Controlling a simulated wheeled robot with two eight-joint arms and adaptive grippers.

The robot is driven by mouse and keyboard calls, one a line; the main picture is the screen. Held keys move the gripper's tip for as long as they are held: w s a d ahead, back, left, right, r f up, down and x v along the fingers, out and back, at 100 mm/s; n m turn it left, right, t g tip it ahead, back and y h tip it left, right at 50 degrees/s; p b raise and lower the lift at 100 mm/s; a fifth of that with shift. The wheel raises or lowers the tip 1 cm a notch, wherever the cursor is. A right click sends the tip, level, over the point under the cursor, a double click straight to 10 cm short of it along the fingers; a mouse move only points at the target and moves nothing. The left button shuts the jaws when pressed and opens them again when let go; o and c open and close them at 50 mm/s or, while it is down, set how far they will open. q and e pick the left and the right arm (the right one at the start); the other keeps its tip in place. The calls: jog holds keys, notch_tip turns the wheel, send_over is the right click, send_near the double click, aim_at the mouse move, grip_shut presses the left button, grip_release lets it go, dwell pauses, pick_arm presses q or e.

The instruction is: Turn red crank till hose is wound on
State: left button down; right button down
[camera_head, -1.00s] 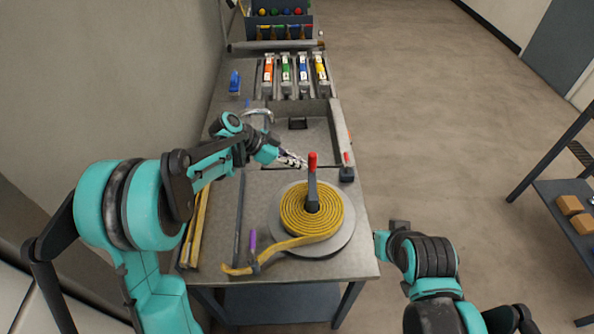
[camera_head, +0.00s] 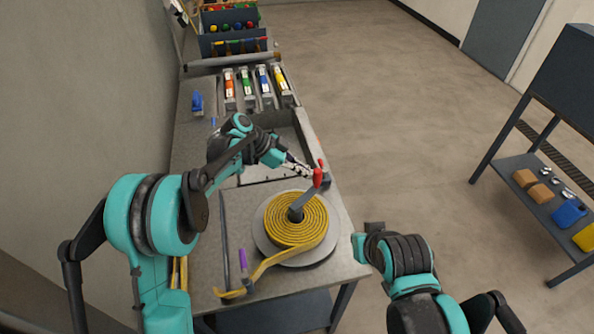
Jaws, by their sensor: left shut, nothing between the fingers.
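The red crank handle (camera_head: 318,178) stands upright at the end of a grey crank arm (camera_head: 304,198) on the reel's hub. The yellow hose (camera_head: 290,226) lies coiled flat on the round grey reel (camera_head: 331,240). Its free tail (camera_head: 262,271) runs off toward the front left of the bench. My left gripper (camera_head: 307,173) is shut and empty, its fingertips close beside the red handle on its left; I cannot tell whether they touch it. My right arm is low at the right, past the bench's edge; its gripper (camera_head: 365,243) shows only in part, its fingers unclear.
A purple-handled tool (camera_head: 243,260) lies by the hose tail. A sink (camera_head: 285,124) is set into the bench (camera_head: 207,250) behind the reel. Colored cartridges (camera_head: 247,84) and a blue object (camera_head: 197,102) are farther back. A shelf (camera_head: 546,190) stands right across open floor.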

aim_at(319, 178)
pick_arm(q)
jog(key=shift+s+d+m+g, duration=0.3)
jog(key=shift+d+m+g, duration=0.1)
jog(key=shift+d, duration=0.15)
jog(key=shift+s+d+m+g, duration=0.3)
jog(key=shift+d+m, duration=0.1)
jog(key=shift+d, duration=0.15)
jog(key=shift+s+d, duration=0.4)
jog(key=shift+d, duration=0.05)
jog(key=shift+s+d, duration=0.35)
jog(key=shift+s, duration=0.2)
jog(key=shift+s+d, duration=0.35)
jog(key=shift+s, duration=0.15)
